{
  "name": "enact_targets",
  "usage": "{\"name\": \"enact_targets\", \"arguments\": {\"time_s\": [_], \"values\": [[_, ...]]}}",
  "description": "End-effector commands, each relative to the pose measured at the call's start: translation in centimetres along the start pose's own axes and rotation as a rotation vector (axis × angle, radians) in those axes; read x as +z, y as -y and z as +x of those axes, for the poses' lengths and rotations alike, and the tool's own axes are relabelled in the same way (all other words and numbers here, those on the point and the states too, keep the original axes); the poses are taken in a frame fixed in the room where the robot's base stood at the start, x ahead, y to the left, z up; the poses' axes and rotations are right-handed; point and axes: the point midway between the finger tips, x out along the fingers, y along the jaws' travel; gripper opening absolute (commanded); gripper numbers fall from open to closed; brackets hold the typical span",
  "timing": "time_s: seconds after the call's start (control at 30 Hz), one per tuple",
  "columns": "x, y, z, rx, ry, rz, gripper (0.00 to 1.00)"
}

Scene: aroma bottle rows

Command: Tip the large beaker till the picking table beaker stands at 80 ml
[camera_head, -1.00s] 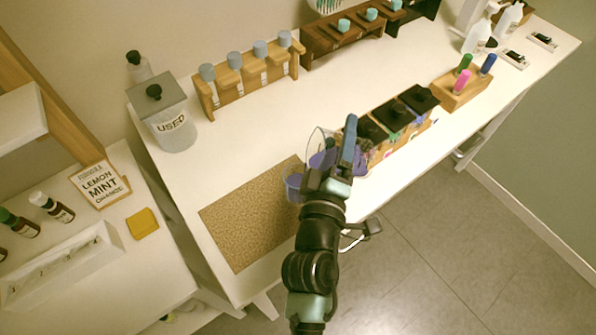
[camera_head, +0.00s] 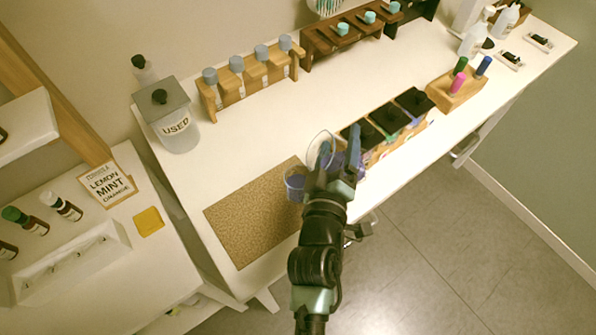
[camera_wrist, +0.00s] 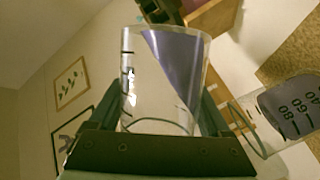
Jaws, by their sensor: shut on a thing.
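My gripper (camera_head: 340,168) is shut on the large clear beaker (camera_head: 318,147). In the wrist view, my gripper (camera_wrist: 160,100) has a finger on each side of the large beaker (camera_wrist: 143,90). Purple liquid lies slanted along one side of it, so it is tilted. The picking table beaker (camera_head: 294,186) stands just left of it, by the right edge of the cork mat, with purple liquid inside. In the wrist view this smaller beaker (camera_wrist: 285,115) shows 80, 60 and 40 marks. Its liquid edge looks near the 80 mark; I cannot read it exactly.
A brown mat (camera_head: 250,222) lies at the table's near end. Black-topped boxes (camera_head: 388,118) stand close right of the held beaker. A USED jar (camera_head: 175,125) and a wooden bottle rack (camera_head: 250,83) stand at the back. The white table is clear between them.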

Motion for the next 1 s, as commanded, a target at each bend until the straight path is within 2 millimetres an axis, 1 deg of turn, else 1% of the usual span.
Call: {"name": "enact_targets", "arguments": {"time_s": [0.03, 0.13, 0.6, 1.0], "values": [[-0.3, -0.6, 0.0, -0.006, 0.002, 0.021, 0.07], [-0.2, -0.8, 0.1, -0.021, 0.009, 0.073, 0.07], [0.4, -1.2, 0.3, -0.08, 0.035, 0.263, 0.07], [0.7, -1.4, 0.5, -0.118, 0.048, 0.374, 0.07]]}}
